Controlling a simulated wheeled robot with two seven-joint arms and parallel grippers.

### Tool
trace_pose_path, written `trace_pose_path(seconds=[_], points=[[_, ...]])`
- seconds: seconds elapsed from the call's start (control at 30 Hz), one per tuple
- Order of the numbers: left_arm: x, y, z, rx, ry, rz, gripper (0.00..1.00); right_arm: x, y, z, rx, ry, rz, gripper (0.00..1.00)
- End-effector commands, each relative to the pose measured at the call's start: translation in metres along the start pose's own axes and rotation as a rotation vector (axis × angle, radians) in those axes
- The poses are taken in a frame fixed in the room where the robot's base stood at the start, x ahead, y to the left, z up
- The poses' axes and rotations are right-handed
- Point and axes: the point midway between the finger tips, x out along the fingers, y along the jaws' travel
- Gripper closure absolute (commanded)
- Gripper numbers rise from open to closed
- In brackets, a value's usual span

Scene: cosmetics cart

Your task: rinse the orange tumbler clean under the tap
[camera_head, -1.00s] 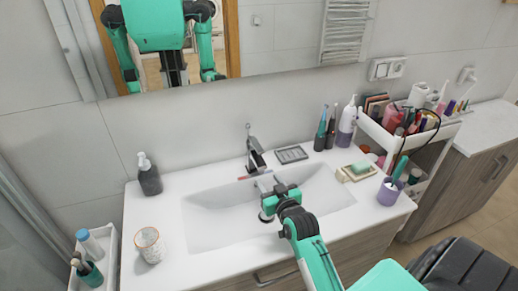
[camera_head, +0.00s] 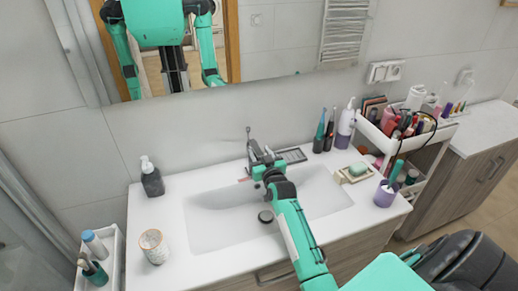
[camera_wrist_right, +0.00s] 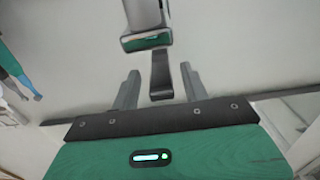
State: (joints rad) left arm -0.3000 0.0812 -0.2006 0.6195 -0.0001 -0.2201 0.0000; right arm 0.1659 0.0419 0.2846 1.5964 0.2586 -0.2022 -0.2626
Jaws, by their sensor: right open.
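A whitish tumbler with an orange-brown pattern and rim (camera_head: 153,246), the only orange one I see, stands upright on the counter left of the basin. Any dirt on it is too small to tell. The grey tap (camera_head: 254,149) stands behind the basin. My right gripper (camera_head: 264,160) is at the tap, partly covering it. In the right wrist view its fingers (camera_wrist_right: 161,88) are open, with the tap's dark lever (camera_wrist_right: 161,72) between them and a gap on each side. I see no water running. My left gripper is not in view.
The white basin (camera_head: 210,226) is empty, with a dark drain (camera_head: 265,216). A soap dispenser (camera_head: 151,178) stands at the back left. A soap dish (camera_head: 354,174) and a purple cup (camera_head: 385,194) are on the right. A white tray (camera_head: 117,262) with bottles is at the left.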

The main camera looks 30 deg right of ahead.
Motion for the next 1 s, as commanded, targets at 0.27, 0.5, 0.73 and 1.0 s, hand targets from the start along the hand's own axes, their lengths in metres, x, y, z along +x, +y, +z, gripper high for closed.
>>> trace_pose_path(seconds=[0.27, 0.5, 0.73, 1.0], points=[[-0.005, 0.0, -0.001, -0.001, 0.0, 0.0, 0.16, 0.017, 0.0, 0.0, 0.0, 0.0, 0.0, 0.55], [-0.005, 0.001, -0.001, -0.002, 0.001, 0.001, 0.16, 0.018, 0.0, 0.0, 0.0, 0.0, 0.0, 0.55], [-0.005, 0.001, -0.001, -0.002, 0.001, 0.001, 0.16, 0.018, 0.0, 0.0, 0.0, -0.001, 0.0, 0.94], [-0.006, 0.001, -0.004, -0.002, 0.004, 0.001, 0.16, 0.022, -0.001, -0.001, 0.0, -0.007, 0.001, 1.0]])
